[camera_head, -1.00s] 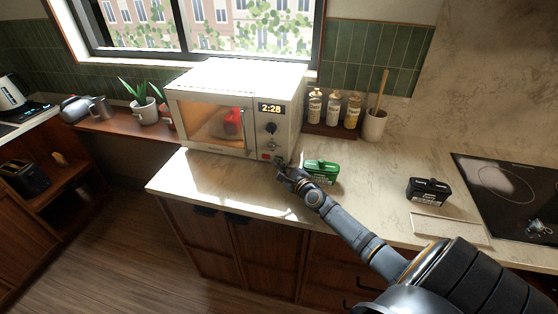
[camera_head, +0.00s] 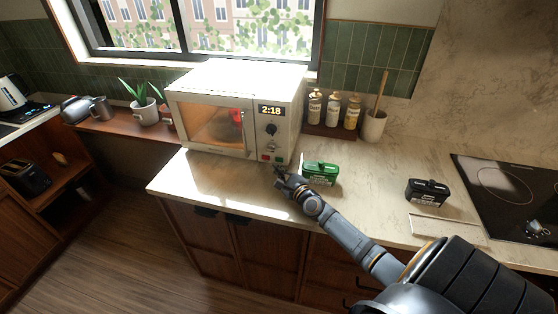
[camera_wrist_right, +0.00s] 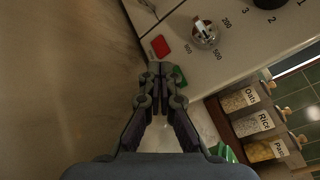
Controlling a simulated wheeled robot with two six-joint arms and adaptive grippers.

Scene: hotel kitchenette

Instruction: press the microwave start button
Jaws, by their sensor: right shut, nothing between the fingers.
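The white microwave (camera_head: 213,75) stands on the counter, door shut, its inside lit orange. A red thing (camera_head: 236,117) shows through the door glass. The lit display (camera_head: 271,110) reads 2:18. Low on the panel are a red button (camera_head: 265,157) and a green button (camera_head: 279,160). My right gripper (camera_head: 279,171) is shut and empty, just below and in front of the green button. In the right wrist view, the closed fingertips (camera_wrist_right: 161,68) partly cover the green button (camera_wrist_right: 180,76); the red button (camera_wrist_right: 160,46) is clear. Contact cannot be told. My left gripper is not in view.
A green box (camera_head: 321,172) stands just right of my gripper and a black box (camera_head: 428,191) farther right. Several jars (camera_head: 333,109) and a utensil pot (camera_head: 374,126) stand behind. The counter (camera_head: 190,180) is clear before the microwave.

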